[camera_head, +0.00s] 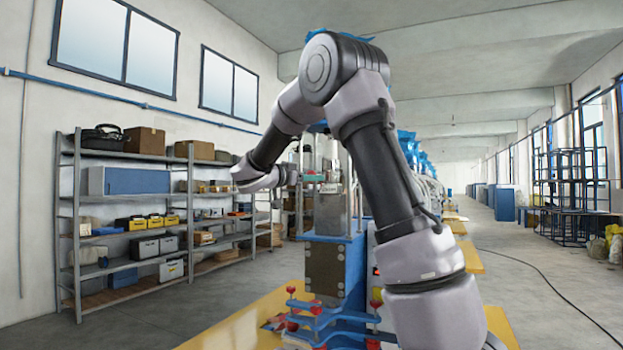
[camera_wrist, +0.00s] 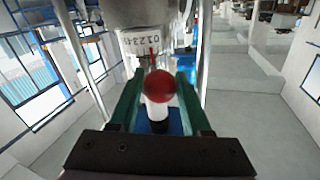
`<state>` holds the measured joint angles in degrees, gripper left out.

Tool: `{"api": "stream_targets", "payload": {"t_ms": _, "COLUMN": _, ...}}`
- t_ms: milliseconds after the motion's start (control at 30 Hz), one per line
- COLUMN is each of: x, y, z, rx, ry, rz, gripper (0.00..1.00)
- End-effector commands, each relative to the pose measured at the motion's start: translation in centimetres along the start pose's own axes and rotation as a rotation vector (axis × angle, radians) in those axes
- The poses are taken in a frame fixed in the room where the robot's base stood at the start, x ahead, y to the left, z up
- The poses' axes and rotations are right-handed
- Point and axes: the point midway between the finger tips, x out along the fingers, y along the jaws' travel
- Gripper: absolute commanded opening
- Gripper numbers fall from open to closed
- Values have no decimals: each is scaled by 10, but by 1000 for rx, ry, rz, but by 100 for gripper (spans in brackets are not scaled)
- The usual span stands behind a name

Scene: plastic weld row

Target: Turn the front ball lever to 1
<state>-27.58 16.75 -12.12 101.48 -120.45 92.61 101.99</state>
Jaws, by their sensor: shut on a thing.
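The ball lever (camera_wrist: 160,84) has a red ball on a white and black stem. It shows in the middle of the wrist view. My gripper (camera_wrist: 158,90) has its green fingers on either side of the ball and is shut on it. A numbered scale (camera_wrist: 140,41) runs around the grey metal body just beyond the ball. A small red mark (camera_wrist: 151,53) lies below its right-hand digits; I cannot tell exactly which digit it meets. In the head view my gripper (camera_head: 312,177) is at the upper part of the blue machine (camera_head: 337,262), and the lever is too small to make out.
Shelves (camera_head: 135,225) with boxes and cases stand along the left wall. Red-knobbed blue parts (camera_head: 318,322) lie low at the machine's front. The aisle on the right is mostly open, with a cable (camera_head: 545,278) on the floor.

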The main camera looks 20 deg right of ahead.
Motion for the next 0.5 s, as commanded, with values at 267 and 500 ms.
{"api": "stream_targets", "payload": {"t_ms": 267, "x": 0, "y": 0, "z": 0, "rx": -1, "ry": -1, "rz": -1, "gripper": 77}}
{"api": "stream_targets", "payload": {"t_ms": 500, "x": 0, "y": 0, "z": 0, "rx": 0, "ry": -1, "rz": -3, "gripper": 77}}
